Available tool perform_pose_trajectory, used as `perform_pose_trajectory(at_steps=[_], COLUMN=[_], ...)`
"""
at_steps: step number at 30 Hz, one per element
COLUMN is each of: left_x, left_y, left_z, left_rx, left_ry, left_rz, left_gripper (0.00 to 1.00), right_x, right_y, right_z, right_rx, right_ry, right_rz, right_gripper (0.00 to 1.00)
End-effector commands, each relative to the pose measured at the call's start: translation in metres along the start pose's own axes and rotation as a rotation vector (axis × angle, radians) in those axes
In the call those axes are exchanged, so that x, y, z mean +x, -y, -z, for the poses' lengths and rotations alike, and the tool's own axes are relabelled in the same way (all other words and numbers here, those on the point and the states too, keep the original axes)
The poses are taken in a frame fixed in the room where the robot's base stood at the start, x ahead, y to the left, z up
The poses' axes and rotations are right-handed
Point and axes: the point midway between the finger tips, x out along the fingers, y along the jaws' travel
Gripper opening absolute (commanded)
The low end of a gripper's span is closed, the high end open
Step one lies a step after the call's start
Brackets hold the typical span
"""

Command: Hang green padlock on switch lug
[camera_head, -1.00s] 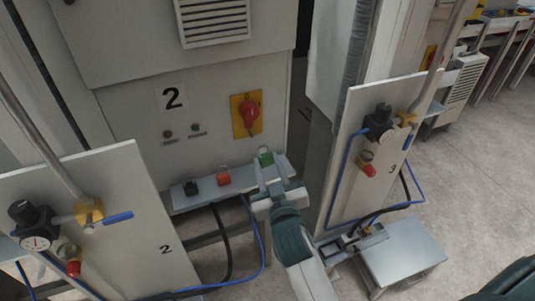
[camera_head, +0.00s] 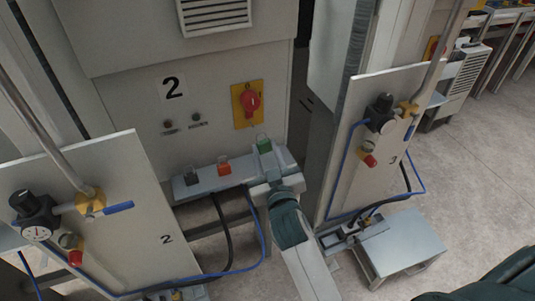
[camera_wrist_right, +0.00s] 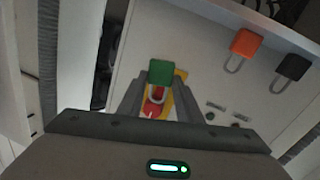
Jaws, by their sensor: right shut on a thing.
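The green padlock (camera_head: 264,145) is held in the fingertips of my right gripper (camera_head: 268,162), in front of the right end of the grey shelf. Its shackle points up in the head view. The right wrist view also shows the green padlock (camera_wrist_right: 161,72) between the fingertips, its shackle overlapping the red switch (camera_wrist_right: 154,102). The red switch (camera_head: 249,101) sits on a yellow plate (camera_head: 240,117) on cabinet 2, above and slightly left of the padlock in the head view. The padlock looks apart from the switch. The lug itself is too small to make out. My left gripper is out of view.
An orange padlock (camera_head: 224,168) and a black padlock (camera_head: 191,178) stand on the grey shelf (camera_head: 208,181), left of my right gripper. Panels with gauges and valves stand at left (camera_head: 140,190) and right (camera_head: 345,185). A low grey platform (camera_head: 405,245) is at lower right.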

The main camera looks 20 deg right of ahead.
Motion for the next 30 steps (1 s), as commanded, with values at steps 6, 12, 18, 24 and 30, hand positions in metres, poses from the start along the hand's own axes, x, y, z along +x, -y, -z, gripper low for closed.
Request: perform_pose_trajectory(at_steps=[6, 12, 18, 24, 30], left_x=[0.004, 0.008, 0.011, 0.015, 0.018], left_y=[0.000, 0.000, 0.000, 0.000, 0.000], left_z=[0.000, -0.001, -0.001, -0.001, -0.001], left_rx=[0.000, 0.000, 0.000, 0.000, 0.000], left_ry=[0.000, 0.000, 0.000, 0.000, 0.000], left_rz=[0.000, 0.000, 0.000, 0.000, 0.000], left_gripper=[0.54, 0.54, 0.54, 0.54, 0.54], right_x=[0.011, 0.021, 0.031, 0.040, 0.050], right_y=[0.002, 0.004, 0.005, 0.007, 0.009], right_z=[0.000, -0.001, -0.001, -0.001, -0.002], right_rx=[0.000, 0.000, 0.000, 0.000, 0.000], right_ry=[-0.002, -0.002, -0.002, -0.003, -0.001], right_rz=[0.000, 0.000, 0.000, 0.000, 0.000], right_gripper=[0.07, 0.07, 0.07, 0.07, 0.07])
